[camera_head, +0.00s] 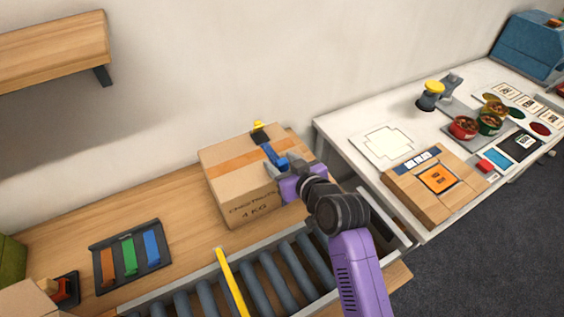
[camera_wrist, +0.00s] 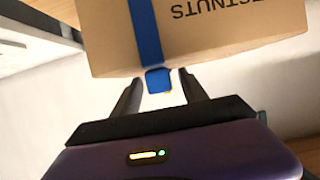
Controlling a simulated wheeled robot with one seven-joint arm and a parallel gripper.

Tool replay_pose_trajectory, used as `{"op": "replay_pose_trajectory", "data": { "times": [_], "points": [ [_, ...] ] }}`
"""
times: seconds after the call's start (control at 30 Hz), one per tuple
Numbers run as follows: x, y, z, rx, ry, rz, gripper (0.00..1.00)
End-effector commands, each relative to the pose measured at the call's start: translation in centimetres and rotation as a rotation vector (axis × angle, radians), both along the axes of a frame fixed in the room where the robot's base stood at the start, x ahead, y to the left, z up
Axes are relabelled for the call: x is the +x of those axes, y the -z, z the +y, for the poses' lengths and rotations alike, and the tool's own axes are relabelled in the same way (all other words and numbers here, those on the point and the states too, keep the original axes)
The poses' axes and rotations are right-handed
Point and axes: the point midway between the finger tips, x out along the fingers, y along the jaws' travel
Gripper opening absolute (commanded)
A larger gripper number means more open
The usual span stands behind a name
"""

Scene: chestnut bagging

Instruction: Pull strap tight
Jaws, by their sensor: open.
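A blue strap (camera_head: 269,153) lies over the top of a cardboard box (camera_head: 240,189) marked as chestnuts, 4 kg. In the wrist view the strap (camera_wrist: 147,35) crosses the box (camera_wrist: 205,40) and ends in a blue tab (camera_wrist: 158,80) at the box edge. My gripper (camera_head: 275,168) is at the right part of the box top. In the wrist view my gripper (camera_wrist: 158,88) is open, with its two fingers on either side of the blue tab. I cannot tell whether either finger touches it. The arm hides the right side of the box in the head view.
A roller conveyor (camera_head: 262,277) with a yellow bar (camera_head: 232,285) lies in front of the box. A rack (camera_head: 130,256) with orange, green and blue straps is at left. A white table (camera_head: 348,123) with bowls and cards stands at right. A wooden shelf (camera_head: 50,45) hangs at upper left.

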Motion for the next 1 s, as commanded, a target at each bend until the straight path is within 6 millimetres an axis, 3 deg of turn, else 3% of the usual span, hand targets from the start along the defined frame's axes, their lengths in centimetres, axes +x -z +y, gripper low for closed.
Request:
{"op": "replay_pose_trajectory", "data": {
  "times": [0.17,0.6,1.0],
  "points": [
    [-0.8,-0.3,-0.6,0.0,0.001,-0.001,0.51],
    [-5.4,-2.6,-3.7,0.001,0.002,-0.001,0.51],
    [-6.0,-3.0,-4.1,0.0,0.0,0.0,0.51]
  ]
}}
